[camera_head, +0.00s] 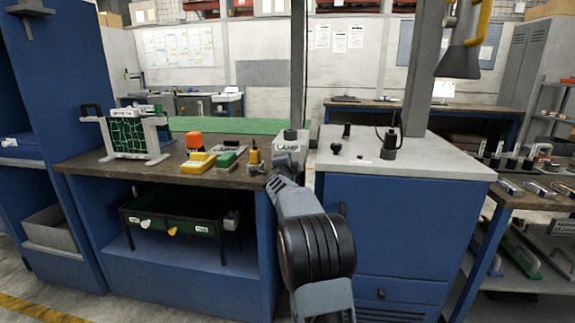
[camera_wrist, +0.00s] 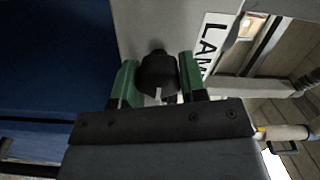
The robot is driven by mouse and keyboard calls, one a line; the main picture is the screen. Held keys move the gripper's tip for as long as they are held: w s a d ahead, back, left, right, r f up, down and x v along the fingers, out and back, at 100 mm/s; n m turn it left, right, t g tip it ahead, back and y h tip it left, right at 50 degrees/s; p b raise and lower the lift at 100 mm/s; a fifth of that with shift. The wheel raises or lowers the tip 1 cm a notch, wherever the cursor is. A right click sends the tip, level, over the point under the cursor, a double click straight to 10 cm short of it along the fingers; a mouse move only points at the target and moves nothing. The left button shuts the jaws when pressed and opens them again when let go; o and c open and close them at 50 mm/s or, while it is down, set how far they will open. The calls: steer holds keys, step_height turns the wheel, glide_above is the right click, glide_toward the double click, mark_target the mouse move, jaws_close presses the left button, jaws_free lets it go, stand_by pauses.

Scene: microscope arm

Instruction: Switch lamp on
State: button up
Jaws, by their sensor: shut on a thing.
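The lamp switch box (camera_head: 291,141) is a light grey box with a white LAMP label, at the right end of the workbench in the head view. In the wrist view the LAMP label (camera_wrist: 212,45) shows beside a black knob (camera_wrist: 157,68) on the box's grey face. My gripper (camera_wrist: 158,80) has a green fingertip on each side of this knob and is shut on it. In the head view my arm reaches up to the front of the box, hiding the knob and the fingertips.
The workbench (camera_head: 85,164) holds a yellow-and-orange item (camera_head: 197,160), a green block (camera_head: 226,160) and a framed green board (camera_head: 127,137). A blue cabinet (camera_head: 385,225) with a grey top stands close to the right of my arm. A dark tray (camera_head: 172,222) sits below the bench.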

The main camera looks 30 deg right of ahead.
steer(key=o, duration=0.9)
steer(key=shift+o, duration=0.2)
steer(key=shift+s, duration=0.1)
steer(key=v, duration=1.3)
steer(key=shift+s+a, duration=0.25)
